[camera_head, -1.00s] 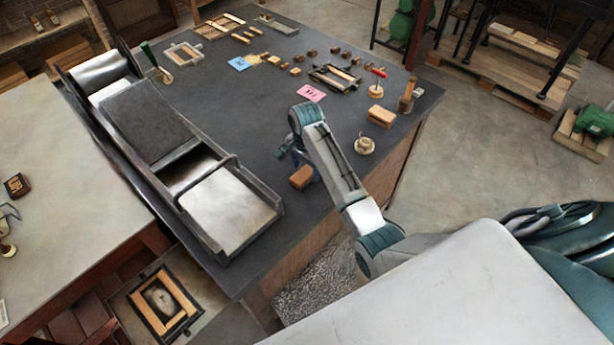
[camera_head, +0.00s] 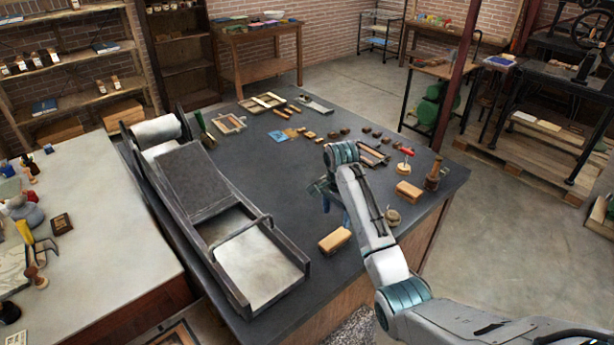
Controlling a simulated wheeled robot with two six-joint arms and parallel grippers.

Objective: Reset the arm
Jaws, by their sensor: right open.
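My right arm reaches in from the lower right over the dark table (camera_head: 225,185). Its gripper (camera_head: 326,198) points down above the table, partly hidden by the wrist, with open, empty jaws. A wooden block (camera_head: 335,240) lies on the table just in front of the gripper and apart from it. My left arm is not in view.
A long press bed (camera_head: 188,177) with a roller fills the table's left side. A second block (camera_head: 408,191), a red-handled tool (camera_head: 405,160), a dark bottle (camera_head: 433,175) and a small round item (camera_head: 391,217) stand at the right. A pale table (camera_head: 100,235) is at far left.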

